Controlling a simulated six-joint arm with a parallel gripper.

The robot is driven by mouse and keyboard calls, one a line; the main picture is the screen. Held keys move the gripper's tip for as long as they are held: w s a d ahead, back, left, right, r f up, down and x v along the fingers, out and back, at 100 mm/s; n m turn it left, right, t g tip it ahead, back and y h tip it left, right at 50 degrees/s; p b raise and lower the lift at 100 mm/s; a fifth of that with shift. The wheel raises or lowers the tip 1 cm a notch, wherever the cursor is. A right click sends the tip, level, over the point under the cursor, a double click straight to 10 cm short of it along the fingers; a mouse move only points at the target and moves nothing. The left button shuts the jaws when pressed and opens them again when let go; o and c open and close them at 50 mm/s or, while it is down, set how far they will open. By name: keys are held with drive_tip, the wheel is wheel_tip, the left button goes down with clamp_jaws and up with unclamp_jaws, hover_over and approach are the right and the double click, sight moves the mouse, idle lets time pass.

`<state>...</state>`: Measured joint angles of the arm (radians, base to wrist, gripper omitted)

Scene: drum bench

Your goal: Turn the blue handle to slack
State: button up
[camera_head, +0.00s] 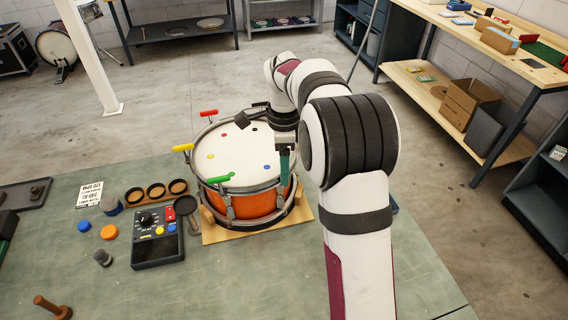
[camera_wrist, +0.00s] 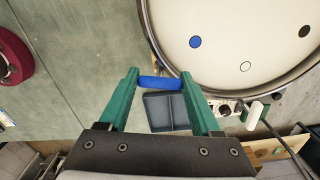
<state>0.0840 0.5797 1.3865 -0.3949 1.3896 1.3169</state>
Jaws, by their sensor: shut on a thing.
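The drum (camera_head: 232,150) stands on a wooden base on the bench, its white head up with coloured dots on it. In the wrist view, the blue handle (camera_wrist: 160,83) lies crosswise between the two green fingers of my gripper (camera_wrist: 160,86), just outside the drum rim (camera_wrist: 160,48) and near the blue dot (camera_wrist: 195,42). The fingers touch both ends of it. In the head view, my gripper (camera_head: 285,165) points down at the drum's right side, and my arm hides the blue handle.
Red (camera_head: 209,112), yellow (camera_head: 183,148) and green (camera_head: 222,180) handles stand around the rim; a white handle (camera_wrist: 255,113) shows in the wrist view. A grey tray (camera_wrist: 158,124) lies below the blue handle. A black control box (camera_head: 157,240) stands left of the drum.

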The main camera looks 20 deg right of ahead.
drive_tip(key=n, duration=0.4)
drive_tip(key=shift+n, duration=0.3)
drive_tip(key=n, duration=1.4)
drive_tip(key=shift+n, duration=0.3)
drive_tip(key=n, duration=1.4)
drive_tip(key=shift+n, duration=2.5)
